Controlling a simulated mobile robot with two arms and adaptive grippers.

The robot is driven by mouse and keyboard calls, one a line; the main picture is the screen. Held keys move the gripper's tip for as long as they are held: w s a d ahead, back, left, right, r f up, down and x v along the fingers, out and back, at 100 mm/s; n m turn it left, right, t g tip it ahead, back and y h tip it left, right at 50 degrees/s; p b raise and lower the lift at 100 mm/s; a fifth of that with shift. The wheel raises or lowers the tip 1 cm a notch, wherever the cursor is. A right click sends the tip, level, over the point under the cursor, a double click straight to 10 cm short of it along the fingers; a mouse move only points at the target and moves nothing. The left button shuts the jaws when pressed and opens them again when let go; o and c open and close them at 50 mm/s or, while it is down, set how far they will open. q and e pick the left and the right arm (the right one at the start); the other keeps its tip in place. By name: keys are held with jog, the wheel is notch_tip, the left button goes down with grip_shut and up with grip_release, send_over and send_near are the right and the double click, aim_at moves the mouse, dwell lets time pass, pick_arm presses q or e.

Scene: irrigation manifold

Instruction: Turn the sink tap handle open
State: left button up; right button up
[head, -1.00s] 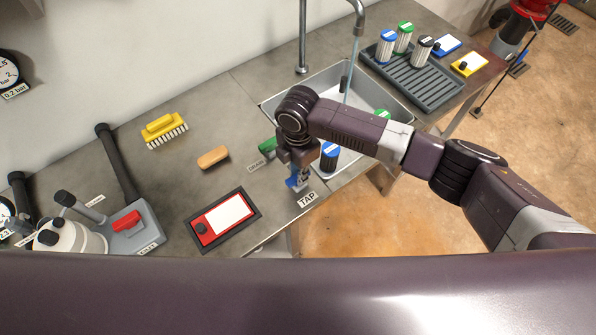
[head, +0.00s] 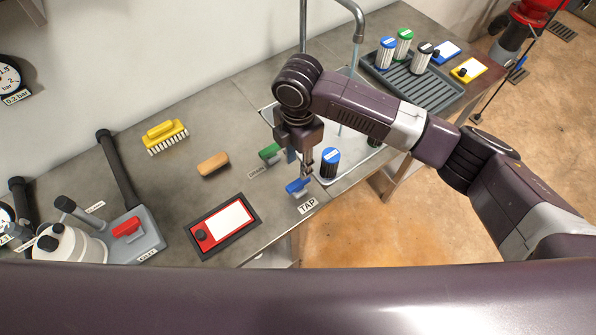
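The blue tap handle (head: 297,187) sits on the counter's front edge, beside the label TAP (head: 307,206). My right gripper (head: 306,172) points down just above and behind the handle, and a small gap seems to show between them. Its fingers are small and seen from above, so their opening is unclear. A thin bluish stream of water (head: 352,68) hangs from the curved spout (head: 358,25) over the sink (head: 268,112). My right arm hides much of the sink. My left gripper is not in view.
A green handle (head: 270,153) labelled DRAIN is close behind the tap handle. A blue-topped cartridge (head: 330,163) stands just right of my gripper. A tan block (head: 213,163), a yellow brush (head: 166,136) and a red-and-white panel (head: 222,222) lie left.

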jog(key=shift+r, duration=1.6)
